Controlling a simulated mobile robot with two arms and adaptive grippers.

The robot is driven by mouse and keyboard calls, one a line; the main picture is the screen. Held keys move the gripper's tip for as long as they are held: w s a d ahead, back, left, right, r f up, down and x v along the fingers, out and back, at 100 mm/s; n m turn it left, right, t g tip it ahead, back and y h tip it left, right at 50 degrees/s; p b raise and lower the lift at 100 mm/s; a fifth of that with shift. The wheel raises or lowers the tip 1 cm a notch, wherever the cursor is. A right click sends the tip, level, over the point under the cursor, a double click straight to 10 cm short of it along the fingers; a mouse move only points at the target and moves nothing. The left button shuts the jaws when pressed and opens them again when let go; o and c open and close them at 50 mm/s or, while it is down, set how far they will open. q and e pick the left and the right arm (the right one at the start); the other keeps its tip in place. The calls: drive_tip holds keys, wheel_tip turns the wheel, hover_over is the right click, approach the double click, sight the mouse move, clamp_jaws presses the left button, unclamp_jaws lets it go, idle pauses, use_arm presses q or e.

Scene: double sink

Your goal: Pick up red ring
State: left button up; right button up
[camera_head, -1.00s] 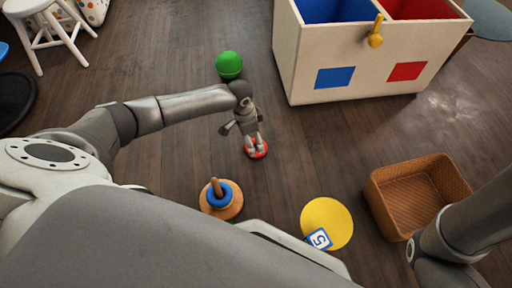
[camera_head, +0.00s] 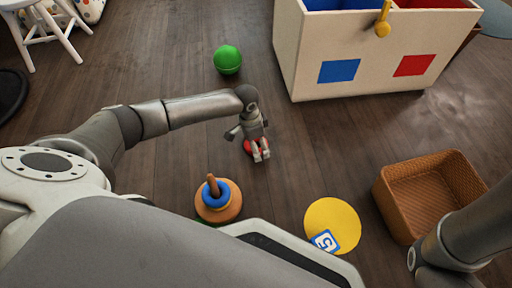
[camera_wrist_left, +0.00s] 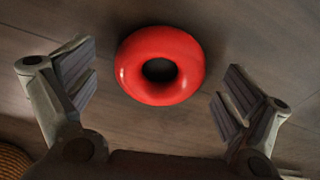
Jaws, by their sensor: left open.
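The red ring (camera_wrist_left: 160,65) lies flat on the wooden floor. In the left wrist view it sits between and slightly beyond the two open fingers of my left gripper (camera_wrist_left: 155,95), touching neither. In the head view the red ring (camera_head: 248,147) is mostly hidden under the left gripper (camera_head: 261,155), which points down over it. My right arm shows at the lower right of the head view, but its gripper is outside the picture.
A stacking peg (camera_head: 212,186) with a blue ring stands nearer me.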

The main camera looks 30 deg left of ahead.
use_arm(q)
drive_tip(key=shift+c, duration=0.3)
drive_tip(key=c, duration=1)
drive_tip(key=shift+o, duration=0.2)
drive_tip(key=shift+r, duration=0.15)
